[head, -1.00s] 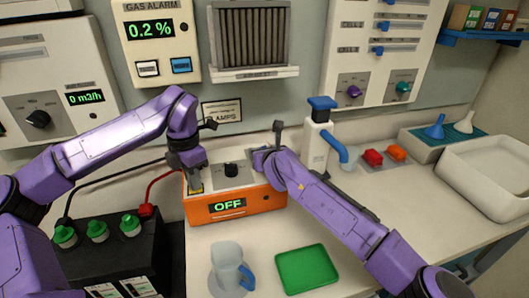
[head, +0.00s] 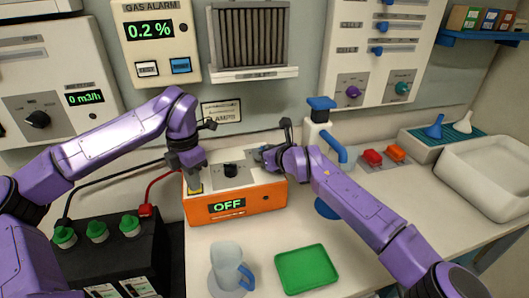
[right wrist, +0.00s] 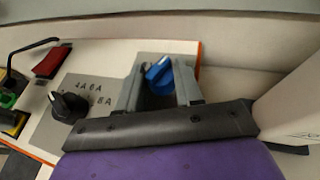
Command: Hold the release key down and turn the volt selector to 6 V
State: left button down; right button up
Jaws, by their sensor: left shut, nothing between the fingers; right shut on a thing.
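The orange charger (head: 262,201) stands on the bench, its display (head: 227,206) reading OFF. My right gripper (right wrist: 160,88) is shut on the blue knob, which I take for the volt selector (right wrist: 157,76); a finger stands on each side of it. The knob's pale mark points up and slightly right in the right wrist view. Its scale is hidden. In the head view my right gripper (head: 266,157) hides the knob. My left gripper (head: 194,186) is shut and empty, tips down at the yellow-edged plate (head: 195,190) on the charger's left. The release key is hidden or not clear there.
A black amp knob (right wrist: 70,106) and a red rocker switch (right wrist: 51,62) sit left of the blue knob. A white dispenser (head: 316,140) stands close to my right wrist. A jug (head: 227,266) and green tray (head: 306,268) lie in front. A black battery (head: 115,262) is at left.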

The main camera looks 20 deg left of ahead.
jog(key=shift+w+d+n+g+y, duration=0.15)
jog(key=shift+n+g+y, duration=0.15)
jog(key=shift+n+g, duration=0.25)
jog(key=shift+w+n+g+y, duration=0.1)
jog(key=shift+n+g+y, duration=0.2)
jog(key=shift+n+g, duration=0.25)
